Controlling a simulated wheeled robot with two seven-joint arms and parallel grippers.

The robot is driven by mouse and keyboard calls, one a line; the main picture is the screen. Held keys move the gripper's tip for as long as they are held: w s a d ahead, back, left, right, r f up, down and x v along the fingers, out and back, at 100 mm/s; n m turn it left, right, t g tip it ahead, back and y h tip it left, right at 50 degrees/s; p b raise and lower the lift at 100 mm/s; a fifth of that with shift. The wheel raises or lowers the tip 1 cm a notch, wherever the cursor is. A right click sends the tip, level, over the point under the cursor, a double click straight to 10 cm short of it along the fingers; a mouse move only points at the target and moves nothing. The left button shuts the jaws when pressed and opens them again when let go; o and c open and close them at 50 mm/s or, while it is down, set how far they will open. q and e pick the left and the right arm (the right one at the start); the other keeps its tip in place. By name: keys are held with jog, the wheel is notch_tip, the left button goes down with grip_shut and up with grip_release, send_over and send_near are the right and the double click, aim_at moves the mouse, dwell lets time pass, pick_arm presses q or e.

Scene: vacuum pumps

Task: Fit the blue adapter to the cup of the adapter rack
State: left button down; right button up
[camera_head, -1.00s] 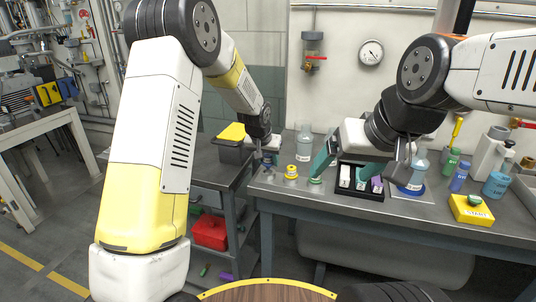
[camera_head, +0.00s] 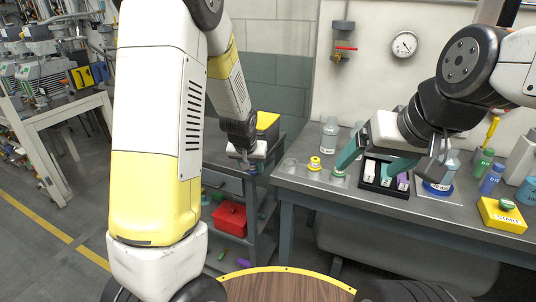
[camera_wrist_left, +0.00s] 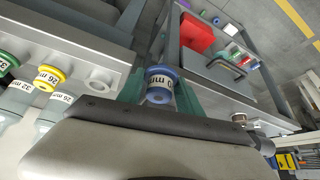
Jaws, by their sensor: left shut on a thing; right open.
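My left gripper (camera_head: 247,166) is shut on the blue adapter (camera_wrist_left: 160,84), a short blue ring with a white label ending in "0 mm". It holds it in the gap between the bench's left end and the dark cart; in the head view the adapter is mostly hidden. The adapter rack sits on the bench's left corner. A yellow adapter (camera_head: 314,164) and a green adapter (camera_head: 339,177) stand there; an empty pale cup (camera_wrist_left: 100,80) is beside the yellow one. The adapter is apart from this cup. My right gripper (camera_head: 374,160) is open over a black tray.
The black tray (camera_head: 383,190) holds small coloured items. A clear bottle (camera_head: 329,138) stands behind the adapters. A yellow START box (camera_head: 502,215) and several bottles are at the right. The cart (camera_head: 218,168) holds a red box (camera_head: 230,218) on its lower shelf.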

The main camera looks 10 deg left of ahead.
pick_arm(q)
jog(key=w+d+m, duration=0.1)
jog(key=w+d, duration=0.2)
jog(key=d, duration=0.1)
jog(key=w+d+m+h, duration=0.1)
jog(key=w+d, duration=0.2)
jog(key=d, duration=0.1)
jog(key=w+d+r, duration=0.1)
jog(key=w+d, duration=0.2)
jog(key=d, duration=0.1)
jog(key=shift+d+r+m, duration=0.1)
jog(key=shift+d+m, duration=0.2)
jog(key=shift+m, duration=0.1)
jog(key=shift+d, duration=0.1)
jog(key=shift+f, duration=0.3)
jog(key=shift+f, duration=0.55)
jog(key=c, duration=0.7)
grip_release()
